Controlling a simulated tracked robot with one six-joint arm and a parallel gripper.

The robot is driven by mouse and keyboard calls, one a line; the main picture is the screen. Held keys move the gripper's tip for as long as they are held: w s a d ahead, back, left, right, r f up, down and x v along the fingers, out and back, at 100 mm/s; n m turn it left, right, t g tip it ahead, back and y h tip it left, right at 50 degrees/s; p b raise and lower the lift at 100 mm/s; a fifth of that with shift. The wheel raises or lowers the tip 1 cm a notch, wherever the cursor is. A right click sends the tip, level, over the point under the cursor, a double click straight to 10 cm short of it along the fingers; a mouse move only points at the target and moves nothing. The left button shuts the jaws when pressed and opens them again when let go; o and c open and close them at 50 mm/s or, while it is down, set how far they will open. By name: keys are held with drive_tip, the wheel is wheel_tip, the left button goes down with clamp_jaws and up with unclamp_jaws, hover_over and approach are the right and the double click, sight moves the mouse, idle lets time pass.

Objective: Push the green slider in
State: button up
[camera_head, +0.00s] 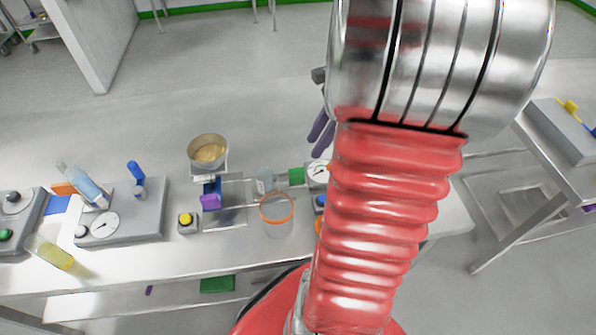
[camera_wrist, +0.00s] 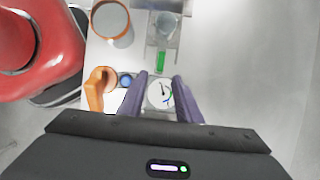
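The green slider (camera_wrist: 160,62) is a small green block at the near end of a grey metal fixture (camera_wrist: 172,38) in the wrist view. In the head view the green slider (camera_head: 297,175) shows just left of a round dial. My gripper (camera_wrist: 159,80) has two purple fingers spread apart over the dial (camera_wrist: 160,93), with nothing between them; the slider lies just beyond the fingertips. In the head view my gripper's fingers (camera_head: 320,132) are partly hidden behind my arm. I cannot tell their height above the bench.
A clear beaker with an orange rim (camera_head: 277,215) stands beside the fixture. An orange handle-like object (camera_wrist: 98,90) and a blue knob (camera_wrist: 125,79) are left of the dial. A bowl of tan powder (camera_head: 208,151), a yellow button (camera_head: 187,222) and a grey scale-like unit (camera_head: 128,212) stand farther left.

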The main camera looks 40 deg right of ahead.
sight(300, 170)
drive_tip(key=x, duration=1.3)
drive_tip(key=shift+f, duration=0.2)
clamp_jaws()
idle(0.4)
